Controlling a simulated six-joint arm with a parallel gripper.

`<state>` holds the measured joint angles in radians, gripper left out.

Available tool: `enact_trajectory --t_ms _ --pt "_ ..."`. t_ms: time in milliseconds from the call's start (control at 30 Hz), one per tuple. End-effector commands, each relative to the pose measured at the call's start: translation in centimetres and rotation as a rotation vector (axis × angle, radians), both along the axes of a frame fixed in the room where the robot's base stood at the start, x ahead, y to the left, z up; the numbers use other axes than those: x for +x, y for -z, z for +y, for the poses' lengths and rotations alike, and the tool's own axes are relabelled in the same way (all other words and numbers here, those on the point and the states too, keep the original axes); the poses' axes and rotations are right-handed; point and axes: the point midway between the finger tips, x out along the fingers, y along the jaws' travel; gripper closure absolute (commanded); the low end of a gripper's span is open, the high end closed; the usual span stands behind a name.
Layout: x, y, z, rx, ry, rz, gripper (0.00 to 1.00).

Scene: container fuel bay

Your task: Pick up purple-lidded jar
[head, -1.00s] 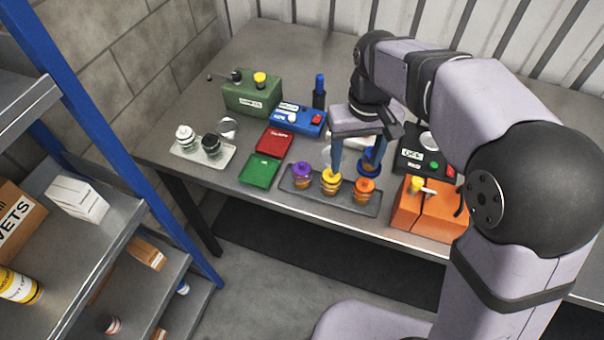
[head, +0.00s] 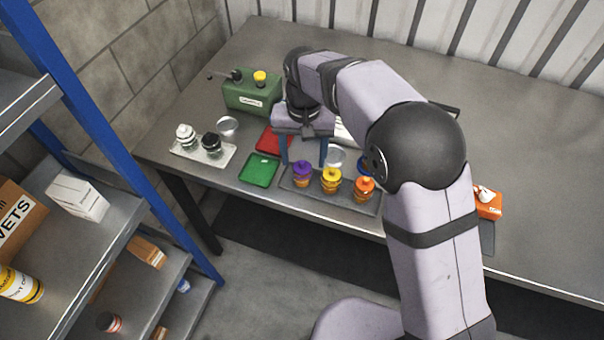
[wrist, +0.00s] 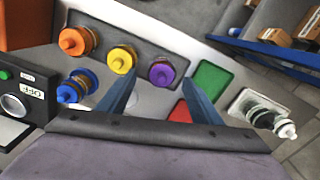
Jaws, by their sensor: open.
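The purple-lidded jar (head: 302,173) stands upright at the left end of a grey tray (head: 343,198), beside a yellow-lidded jar (head: 331,181) and an orange-lidded jar (head: 364,189). In the wrist view the purple-lidded jar (wrist: 165,71) lies beyond the fingertips, roughly between their lines. My gripper (wrist: 158,82) is open and empty, with its two blue fingers apart. In the head view my gripper (head: 303,165) is above and behind the purple-lidded jar. I cannot tell its exact height.
A blue-lidded jar (wrist: 76,88) stands near the black OFF box (wrist: 18,104). Green (head: 259,170) and red (head: 272,139) trays lie left of the jars. A clear tray (head: 203,154) holds white- and black-lidded jars. A green can (head: 252,93) stands behind.

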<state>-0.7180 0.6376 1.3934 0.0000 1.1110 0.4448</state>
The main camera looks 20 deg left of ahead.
Motion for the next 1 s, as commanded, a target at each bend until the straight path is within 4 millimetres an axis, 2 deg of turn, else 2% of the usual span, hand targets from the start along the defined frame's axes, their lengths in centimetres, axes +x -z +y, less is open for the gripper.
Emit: enact_trajectory --t_ms 167,500,833,1000 --pt "0.1 0.8 0.1 -0.003 0.0 0.002 0.41" --pt "0.3 4.6 0.4 -0.002 -0.001 0.002 0.41" --pt "0.3 5.2 0.4 0.0 -0.001 0.0 0.41" --pt "0.3 5.2 0.4 0.0 -0.001 -0.001 0.81"
